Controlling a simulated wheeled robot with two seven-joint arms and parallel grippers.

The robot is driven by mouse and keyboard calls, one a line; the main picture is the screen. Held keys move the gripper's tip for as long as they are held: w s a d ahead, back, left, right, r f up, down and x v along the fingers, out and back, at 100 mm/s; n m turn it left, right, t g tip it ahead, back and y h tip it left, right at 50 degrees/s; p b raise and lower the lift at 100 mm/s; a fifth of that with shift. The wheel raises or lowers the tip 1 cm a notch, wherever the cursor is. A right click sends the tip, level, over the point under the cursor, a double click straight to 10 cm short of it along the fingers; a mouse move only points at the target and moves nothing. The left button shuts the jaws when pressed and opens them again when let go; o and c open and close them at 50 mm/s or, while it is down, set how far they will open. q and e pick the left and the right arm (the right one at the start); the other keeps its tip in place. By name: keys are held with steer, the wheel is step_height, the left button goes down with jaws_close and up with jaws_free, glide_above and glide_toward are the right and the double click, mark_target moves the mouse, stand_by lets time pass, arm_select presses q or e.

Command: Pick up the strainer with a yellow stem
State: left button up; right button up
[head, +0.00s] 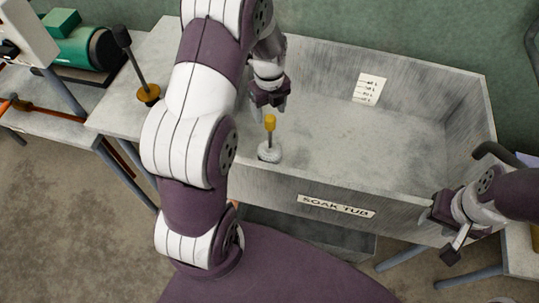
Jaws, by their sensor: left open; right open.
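A strainer with a yellow stem top (270,123) and a pale round base stands upright inside the grey soak tub (410,187), near its front left corner. My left gripper (268,106) is open and empty, pointing down above and slightly behind the stem in the picture, apparently apart from it. My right gripper (442,234) is open and empty in front of the tub's right front corner.
A dark-handled tool with an orange-yellow base (148,95) stands on the ledge left of the tub. A green machine (88,45) sits at upper left. A paper label (369,89) is on the tub's back wall. The tub's right half is clear.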

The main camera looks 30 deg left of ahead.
mark_target(270, 128)
arm_select(q)
step_height(270, 128, down, 8)
steer(key=shift+d, duration=0.15)
steer(key=shift+r, duration=0.1)
jaws_close()
